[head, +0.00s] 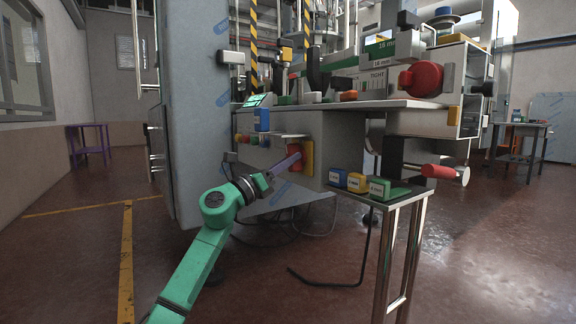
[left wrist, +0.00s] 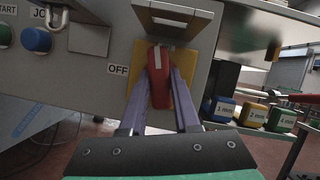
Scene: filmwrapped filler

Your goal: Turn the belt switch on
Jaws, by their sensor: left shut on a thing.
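The belt switch is a red handle (left wrist: 160,78) on a yellow plate (left wrist: 190,57), set in the grey machine panel; an "OFF" label (left wrist: 118,69) is to its left in the left wrist view. In the head view the red switch (head: 295,158) and yellow plate (head: 308,157) show low on the machine's front. My left gripper (left wrist: 161,78) has its two purple fingers on either side of the red handle and is shut on it. In the head view the left gripper (head: 294,160) reaches the switch from the left. My right gripper is not in view.
A small metal shelf (left wrist: 176,12) juts out just above the switch. Labelled blue, yellow and green blocks (head: 356,182) sit on a stand at right. A red-handled crank (head: 438,172) sticks out farther right.

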